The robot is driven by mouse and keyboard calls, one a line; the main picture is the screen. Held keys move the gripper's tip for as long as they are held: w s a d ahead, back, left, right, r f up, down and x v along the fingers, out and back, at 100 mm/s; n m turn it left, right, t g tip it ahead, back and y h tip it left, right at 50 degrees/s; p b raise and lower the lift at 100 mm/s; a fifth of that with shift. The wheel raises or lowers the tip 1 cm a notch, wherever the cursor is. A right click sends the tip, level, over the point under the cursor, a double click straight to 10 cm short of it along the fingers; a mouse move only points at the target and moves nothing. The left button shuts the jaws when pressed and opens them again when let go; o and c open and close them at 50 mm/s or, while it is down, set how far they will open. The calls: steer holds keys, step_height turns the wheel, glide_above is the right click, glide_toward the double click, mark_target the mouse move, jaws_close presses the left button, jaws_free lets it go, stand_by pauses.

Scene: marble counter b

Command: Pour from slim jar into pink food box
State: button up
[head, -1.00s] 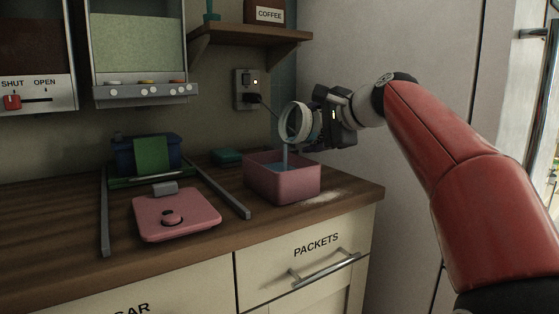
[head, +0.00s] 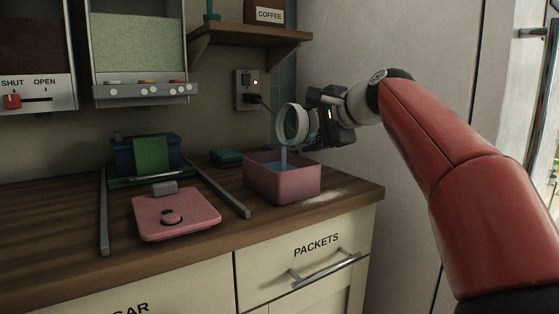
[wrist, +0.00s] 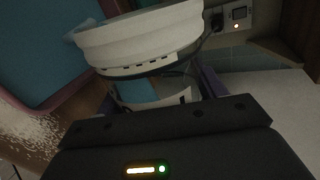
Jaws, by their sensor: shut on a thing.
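The slim jar (head: 293,124) has a pale, wide rim and is held tilted with its mouth facing left and down, above the pink food box. My gripper (head: 318,118) is shut on the jar. In the wrist view the jar (wrist: 140,40) lies between the fingers, with a bluish patch on its side. A blue stream runs from the jar's mouth down into the pink food box (head: 284,187), which stands open on the counter. The wrist view shows blue contents inside the box, by its pink rim (wrist: 40,108). How much is left in the jar is hidden.
A pink lid (head: 176,216) with a dark knob lies on the counter, left of the box. Grey rails (head: 215,187) flank a blue container (head: 146,152) with a green front. Pale grains (head: 325,196) are scattered right of the box. A shelf (head: 250,35) hangs above.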

steer(key=shift+s+a+n+h, duration=0.1)
steer(key=shift+a+n+h, duration=0.05)
steer(key=shift+n+h, duration=0.2)
stand_by(0.8)
